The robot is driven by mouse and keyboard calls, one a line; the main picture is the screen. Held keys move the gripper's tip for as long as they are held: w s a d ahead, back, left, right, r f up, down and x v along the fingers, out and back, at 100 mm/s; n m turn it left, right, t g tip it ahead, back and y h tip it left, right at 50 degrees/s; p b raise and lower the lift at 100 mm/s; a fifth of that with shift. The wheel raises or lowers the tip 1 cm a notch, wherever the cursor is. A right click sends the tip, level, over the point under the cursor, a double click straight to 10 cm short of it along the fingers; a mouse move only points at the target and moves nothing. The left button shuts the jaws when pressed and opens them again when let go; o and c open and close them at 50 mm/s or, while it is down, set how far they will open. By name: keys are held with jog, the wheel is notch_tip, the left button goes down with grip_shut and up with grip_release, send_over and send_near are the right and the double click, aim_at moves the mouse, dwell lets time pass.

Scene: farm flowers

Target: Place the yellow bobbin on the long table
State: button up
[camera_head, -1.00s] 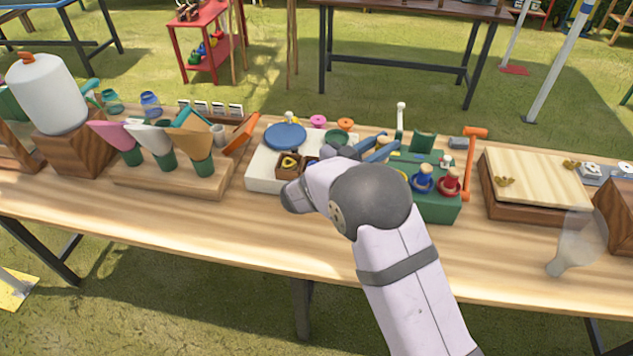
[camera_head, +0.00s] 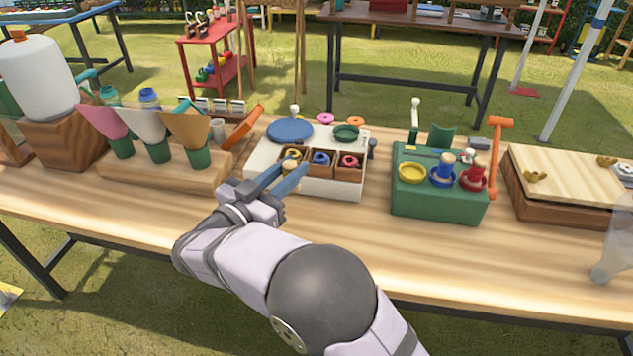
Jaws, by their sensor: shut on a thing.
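My gripper (camera_head: 287,176) has blue fingers and is shut on a small tan-topped piece, which I take to be the yellow bobbin (camera_head: 290,169). It is held in front of the white tray, over or near the long table (camera_head: 330,235); I cannot tell whether it touches the table. The bobbin's lower part is mostly hidden by the fingers.
The white tray (camera_head: 320,188) has brown compartments with yellow, blue and red rings. Flower cones on a wooden block (camera_head: 165,184) stand left. A wooden board (camera_head: 562,174) and an orange mallet (camera_head: 496,155) are right. Bare tabletop lies along the front and between tray and green box.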

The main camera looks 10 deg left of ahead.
jog(key=shift+f, duration=3.15)
jog(key=shift+f, duration=0.1)
jog(key=shift+f, duration=1.75)
jog(key=shift+f, duration=0.2)
jog(key=o, duration=1)
jog(key=shift+r, duration=0.15)
jog(key=shift+s, duration=0.15)
jog(key=b+v, duration=0.1)
jog(key=v, duration=1)
jog(key=shift+s+a, duration=0.15)
jog(key=shift+s, duration=0.2)
